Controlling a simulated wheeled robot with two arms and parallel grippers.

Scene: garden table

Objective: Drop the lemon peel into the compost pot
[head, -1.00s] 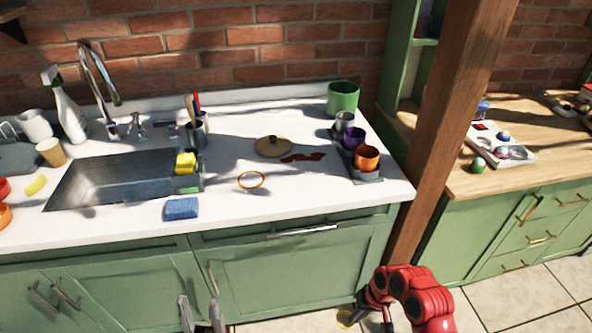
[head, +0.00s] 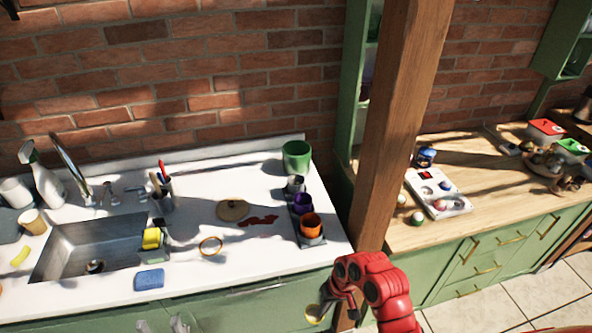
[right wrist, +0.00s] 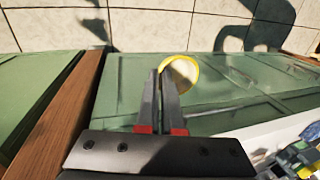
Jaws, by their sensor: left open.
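The lemon peel, a yellow cup shape with a pale inside, is at the fingertips of my right gripper (head: 328,308). The lemon peel (head: 314,313) is in front of the counter's cabinets in the head view. In the right wrist view the lemon peel (right wrist: 181,71) touches the nearly closed fingers of my right gripper (right wrist: 166,72). A green pot (head: 297,156), which fits the compost pot, stands upright at the back right of the white counter, well beyond my right gripper. Its inside cannot be made out. My left gripper (head: 165,326) is open at the bottom edge, partly cut off.
Near the green pot stand a grey cup (head: 295,183), a purple cup (head: 302,203) and an orange cup (head: 311,224). A wooden post (head: 388,130) rises right of the counter. A tan lid (head: 232,210) and an orange ring (head: 210,246) lie mid-counter. A sink (head: 90,248) is left.

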